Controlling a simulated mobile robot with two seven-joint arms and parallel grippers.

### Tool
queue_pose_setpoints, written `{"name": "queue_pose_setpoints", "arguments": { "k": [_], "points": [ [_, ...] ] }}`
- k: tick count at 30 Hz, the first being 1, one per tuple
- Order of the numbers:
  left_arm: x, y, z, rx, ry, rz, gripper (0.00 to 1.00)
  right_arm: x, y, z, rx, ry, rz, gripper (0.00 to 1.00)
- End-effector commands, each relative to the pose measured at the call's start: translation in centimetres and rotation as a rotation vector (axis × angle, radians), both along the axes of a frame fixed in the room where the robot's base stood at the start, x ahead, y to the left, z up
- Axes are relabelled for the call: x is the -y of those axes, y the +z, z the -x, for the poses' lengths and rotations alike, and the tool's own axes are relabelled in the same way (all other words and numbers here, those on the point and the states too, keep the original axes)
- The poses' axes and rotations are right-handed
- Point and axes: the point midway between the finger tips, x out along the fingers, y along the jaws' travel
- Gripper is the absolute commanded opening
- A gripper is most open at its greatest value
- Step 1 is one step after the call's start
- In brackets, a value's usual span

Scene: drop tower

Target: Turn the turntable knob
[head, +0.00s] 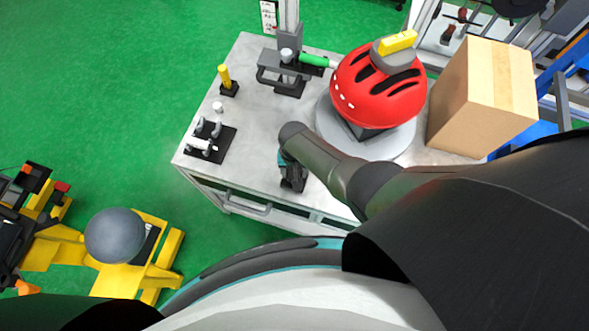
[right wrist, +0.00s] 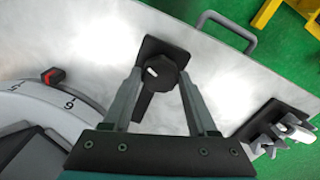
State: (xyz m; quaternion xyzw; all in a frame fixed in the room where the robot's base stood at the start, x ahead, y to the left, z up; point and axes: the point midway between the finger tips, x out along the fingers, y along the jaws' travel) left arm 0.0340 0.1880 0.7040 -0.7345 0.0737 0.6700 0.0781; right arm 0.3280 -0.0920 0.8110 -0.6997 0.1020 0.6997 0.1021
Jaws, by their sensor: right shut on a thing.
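The turntable knob (right wrist: 163,73) is a black knob with a white mark and a long pointer, on a dark base plate on the grey table. My right gripper (right wrist: 160,78) is shut on the knob, with one finger on each side of it in the right wrist view. In the head view my right arm hides most of the knob. The turntable (head: 400,147) is a grey disc to the right of the knob, with a red helmet (head: 365,95) on it. Its numbered rim (right wrist: 35,103) and a red marker (right wrist: 53,76) show in the right wrist view. My left gripper is out of view.
A cardboard box (head: 485,95) stands right of the turntable. A black clamp fixture (head: 212,140), a yellow-handled part (head: 226,78) and a column with a green handle (head: 315,60) stand on the table (head: 250,125). A yellow cart with a grey ball (head: 115,235) stands at lower left.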

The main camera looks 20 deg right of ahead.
Motion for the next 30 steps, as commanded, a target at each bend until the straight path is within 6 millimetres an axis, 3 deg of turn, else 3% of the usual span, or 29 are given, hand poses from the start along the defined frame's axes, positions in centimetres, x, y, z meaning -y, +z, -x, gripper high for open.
{"name": "queue_pose_setpoints", "arguments": {
  "k": [15, 30],
  "points": [
    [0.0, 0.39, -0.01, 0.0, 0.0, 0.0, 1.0, -0.11, -0.04, 0.15, -0.005, -0.363, -0.002, 0.03],
    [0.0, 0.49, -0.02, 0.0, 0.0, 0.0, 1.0, -0.07, -0.05, 0.12, -0.003, -0.619, -0.001, 0.03]
  ]
}}
